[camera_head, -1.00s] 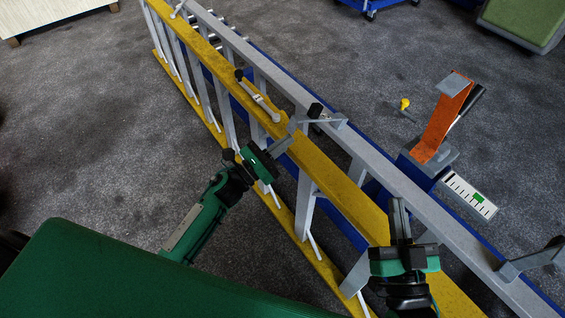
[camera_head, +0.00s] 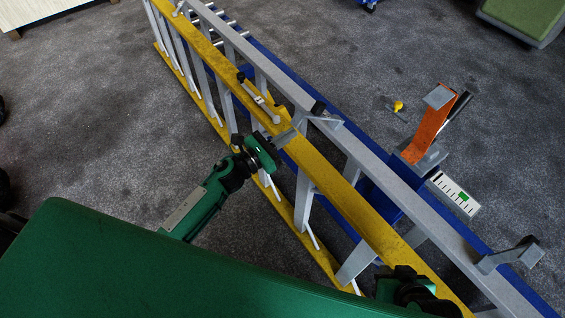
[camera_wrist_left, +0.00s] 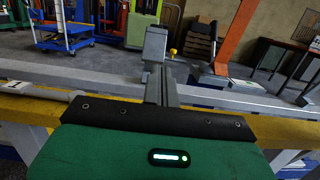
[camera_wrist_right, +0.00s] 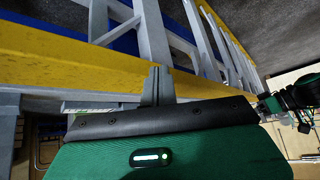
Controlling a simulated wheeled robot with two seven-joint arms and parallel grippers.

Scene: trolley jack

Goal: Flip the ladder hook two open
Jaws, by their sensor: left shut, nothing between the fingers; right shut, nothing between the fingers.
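The ladder lies on its side, with yellow rails (camera_head: 330,188) and a grey rail (camera_head: 385,165). One grey hook with a dark tip (camera_head: 318,108) stands on the grey rail at mid-ladder; another hook (camera_head: 510,256) stands farther right. The frames do not show which is hook two. My left gripper (camera_head: 286,138) is shut and empty over the yellow rail, just short of the mid-ladder hook. That hook's tip (camera_wrist_left: 155,43) shows beyond the fingers in the left wrist view. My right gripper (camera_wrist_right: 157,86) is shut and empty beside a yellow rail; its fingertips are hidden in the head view.
A white lever with a dark knob (camera_head: 258,98) sits on the upper yellow rail. An orange jack part (camera_head: 430,130) on a grey base stands behind the ladder, near a marked white panel (camera_head: 452,193). Bare grey carpet (camera_head: 100,130) lies left of the ladder.

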